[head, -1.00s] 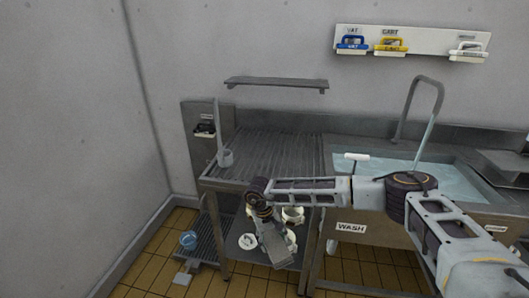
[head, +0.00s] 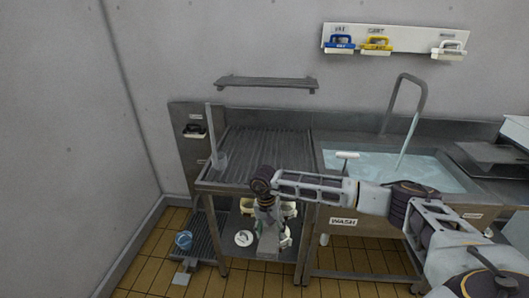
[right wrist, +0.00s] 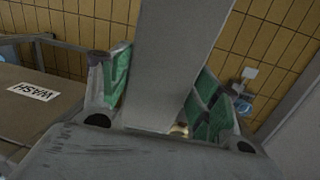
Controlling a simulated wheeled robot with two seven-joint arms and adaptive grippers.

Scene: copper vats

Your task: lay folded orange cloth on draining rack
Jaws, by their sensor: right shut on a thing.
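The draining rack (head: 265,147) is the ribbed grey metal top left of the sink, in the head view. Its ribbed surface looks bare of cloth. I see no orange cloth in either view. My right gripper (head: 267,222) hangs down in front of the rack's front edge, below the level of the top. In the right wrist view its green-padded fingers (right wrist: 163,85) stand on both sides of a long flat grey thing (right wrist: 178,50), and it is shut on this. The thing's far end is cut off by the frame. My left gripper is not in view.
A grey paddle (head: 216,140) stands upright at the rack's left edge. The sink (head: 400,170) with water and tall tap lies right. White items (head: 243,238) sit on the shelf underneath. A blue round thing (head: 184,240) is at the floor grate. Brushes (head: 376,44) hang on the wall.

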